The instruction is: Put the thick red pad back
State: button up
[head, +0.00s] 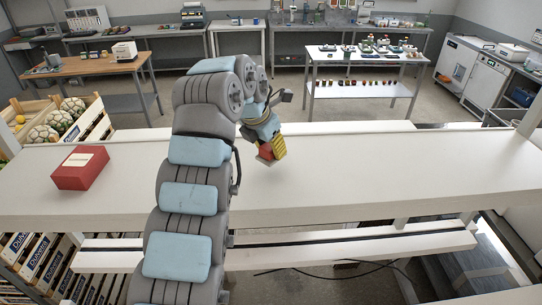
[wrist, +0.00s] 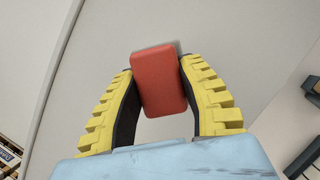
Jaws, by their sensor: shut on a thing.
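The thick red pad (wrist: 160,80) is a red block with rounded edges. In the wrist view it sits between the two yellow ridged fingers of my gripper (wrist: 160,88), which are shut on it. In the head view the pad (head: 266,152) shows small and partly covered by my gripper (head: 272,150), over the white table (head: 340,165) right of my arm. I cannot tell whether the pad touches the table top.
A red box (head: 80,167) with a pale label lies on the table's left part. Crates of vegetables (head: 60,122) stand behind the left end. The table right of my gripper is clear. A metal table (head: 365,88) with small items stands farther back.

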aim_at(267, 147)
jog(key=shift+f, duration=1.55)
jog(key=shift+f, duration=0.25)
jog(key=o, duration=1.1)
jog(key=shift+r, duration=0.1)
jog(key=b+v, duration=0.1)
jog(key=v, duration=0.5)
jog(key=shift+r, duration=0.35)
jog(key=shift+b+v, duration=0.55)
jog(key=shift+v, duration=2.3)
jog(key=shift+a, duration=0.1)
